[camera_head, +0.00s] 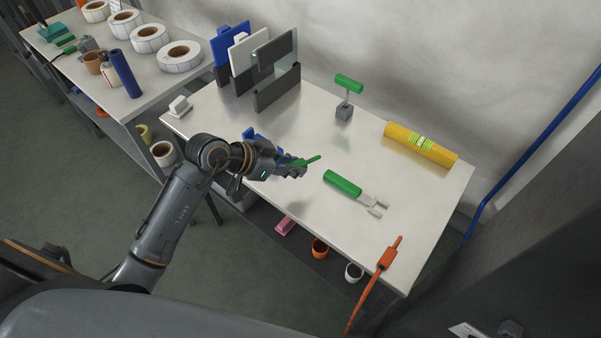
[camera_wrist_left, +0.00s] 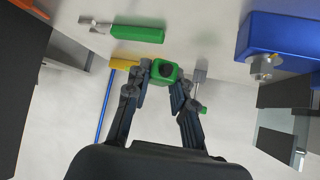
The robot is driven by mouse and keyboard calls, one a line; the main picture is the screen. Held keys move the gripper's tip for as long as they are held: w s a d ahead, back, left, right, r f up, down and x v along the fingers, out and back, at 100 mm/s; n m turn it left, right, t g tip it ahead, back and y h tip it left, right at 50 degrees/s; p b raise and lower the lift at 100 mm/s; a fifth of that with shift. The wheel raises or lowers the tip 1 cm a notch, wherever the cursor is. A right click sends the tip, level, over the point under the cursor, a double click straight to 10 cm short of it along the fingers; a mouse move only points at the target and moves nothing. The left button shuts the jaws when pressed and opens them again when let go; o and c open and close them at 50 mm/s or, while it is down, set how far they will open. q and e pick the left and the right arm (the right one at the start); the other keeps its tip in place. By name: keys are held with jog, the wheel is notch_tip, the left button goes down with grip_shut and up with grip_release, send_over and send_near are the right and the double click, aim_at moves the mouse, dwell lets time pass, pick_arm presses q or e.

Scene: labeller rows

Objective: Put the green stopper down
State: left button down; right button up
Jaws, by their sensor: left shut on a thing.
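My left gripper (camera_head: 299,168) is shut on the green stopper (camera_head: 309,161), above the front part of the white table (camera_head: 398,216). In the left wrist view the stopper (camera_wrist_left: 159,80) sits between the two fingertips of my left gripper (camera_wrist_left: 163,76), with a dark round hollow in its end facing the camera. I cannot tell the exact gap to the table. My right gripper is not in view.
A green-handled fork tool (camera_head: 343,184) lies right of the gripper. A green T-handle tool (camera_head: 348,84) stands in a grey block behind. A yellow roll (camera_head: 420,145), an orange cable (camera_head: 387,259), a blue object (camera_wrist_left: 285,38) and a rack (camera_head: 277,89) are around. Bare table lies between them.

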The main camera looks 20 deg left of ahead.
pick_arm(q)
jog(key=shift+w+d+f, duration=0.25)
jog(key=shift+w+f, duration=0.25)
jog(key=shift+f, duration=0.15)
jog(key=shift+w+d+f, duration=0.2)
jog(key=shift+w+f, duration=0.25)
jog(key=shift+f, duration=0.15)
jog(key=shift+w+d+f, duration=0.1)
jog(key=shift+w+f, duration=0.1)
jog(key=shift+f, duration=1.55)
jog(key=shift+f, duration=0.1)
jog(key=shift+f, duration=0.4)
jog(key=shift+f, duration=0.1)
jog(key=c, duration=1.1)
grip_release()
jog(key=shift+c, duration=0.2)
